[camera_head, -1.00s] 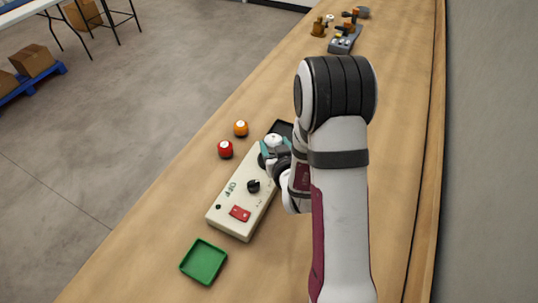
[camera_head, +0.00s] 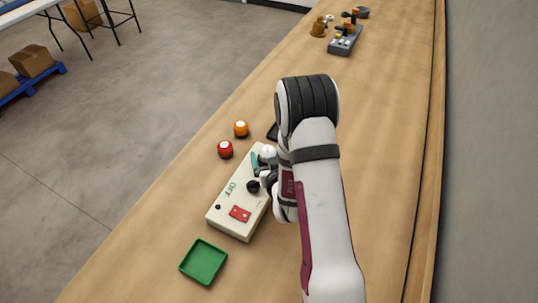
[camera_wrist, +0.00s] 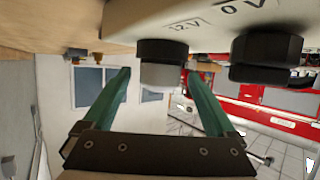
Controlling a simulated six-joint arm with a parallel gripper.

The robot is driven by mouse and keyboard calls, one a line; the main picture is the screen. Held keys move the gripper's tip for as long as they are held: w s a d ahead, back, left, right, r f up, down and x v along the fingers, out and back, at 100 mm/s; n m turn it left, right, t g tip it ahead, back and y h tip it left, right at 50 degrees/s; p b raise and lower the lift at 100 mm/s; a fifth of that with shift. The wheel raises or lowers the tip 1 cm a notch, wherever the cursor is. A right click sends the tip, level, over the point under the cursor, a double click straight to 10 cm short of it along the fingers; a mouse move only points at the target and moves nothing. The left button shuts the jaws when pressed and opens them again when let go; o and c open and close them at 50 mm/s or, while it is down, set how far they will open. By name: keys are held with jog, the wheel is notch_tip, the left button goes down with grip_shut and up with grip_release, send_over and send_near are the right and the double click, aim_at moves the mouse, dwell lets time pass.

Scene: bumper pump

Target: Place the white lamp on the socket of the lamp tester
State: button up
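The cream lamp tester (camera_head: 228,219) lies on the wooden bench. It has a red switch (camera_head: 240,213), a black knob (camera_head: 253,186) and an OFF label. The white lamp (camera_head: 267,151) shows at the tester's far end, beside my gripper. In the wrist view, a short grey-white cylinder (camera_wrist: 160,76), apparently the lamp, meets a black ring (camera_wrist: 161,50) on the tester face by the 12V label. My gripper (camera_wrist: 160,72) has its teal fingers apart on either side of it, with narrow gaps. The head view partly hides the contact, so full seating cannot be told.
A red lamp (camera_head: 225,149) and an orange lamp (camera_head: 241,128) stand left of the tester. A green tray (camera_head: 204,262) lies near its front end. A dark tray (camera_head: 273,132) shows partly behind my arm. A second black fitting (camera_wrist: 266,50) stands beside the ring.

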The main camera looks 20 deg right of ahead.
aim_at(270, 154)
jog(key=shift+r, duration=0.25)
jog(key=v, duration=0.5)
jog(key=shift+s, duration=0.25)
jog(key=shift+r+m, duration=0.3)
jog(key=shift+r, duration=0.05)
jog(key=shift+s+r+m+g, duration=0.25)
jog(key=shift+r+m+g, duration=0.4)
jog(key=shift+g, duration=0.35)
jog(key=s+a+r+g+y, duration=0.1)
jog(key=s+a+r+g, duration=0.2)
jog(key=s, duration=0.6)
jog(key=s+a+r+m+g+y, duration=0.1)
jog(key=s+a+r+g, duration=0.3)
jog(key=s, duration=0.5)
jog(key=s+a+r+m+g+y, duration=0.1)
jog(key=s+a+r+g, duration=0.2)
jog(key=s, duration=0.7)
jog(key=shift+a+r+g+y, duration=0.2)
jog(key=shift+r+g+y, duration=0.1)
jog(key=shift+r+g, duration=0.4)
